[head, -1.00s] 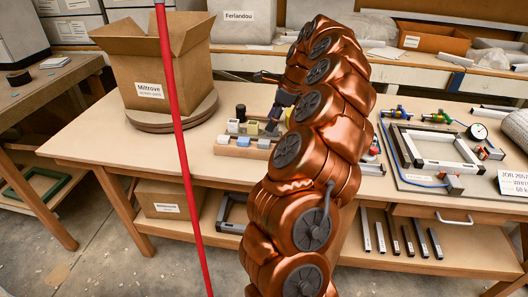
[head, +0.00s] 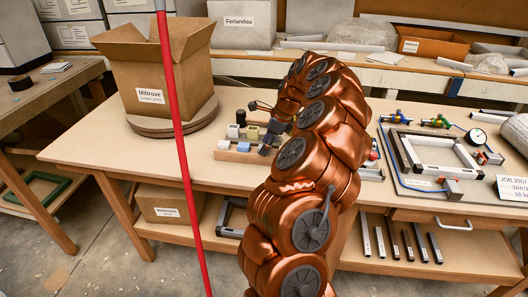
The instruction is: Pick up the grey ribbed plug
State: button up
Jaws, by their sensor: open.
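A wooden block rack (head: 228,156) on the bench holds several small plugs: a whitish one (head: 233,131), a black one (head: 240,117), a yellow one (head: 252,132) and pale blue ones (head: 243,147) in front. I cannot tell which of them is the grey ribbed plug; they are too small to show ribs, and my arm may hide some. My gripper (head: 266,146) is dark and open, low at the right end of the rack, beside the yellow plug. Its fingertips are small and partly merged with the plugs behind, so contact cannot be told.
A red pole (head: 178,130) stands in the foreground, left of the rack. An open cardboard box (head: 150,75) sits on a round wooden board (head: 205,118) behind left. Bare bench lies in front of the rack.

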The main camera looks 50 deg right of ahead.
jog(key=shift+c, duration=0.2)
jog(key=c, duration=1)
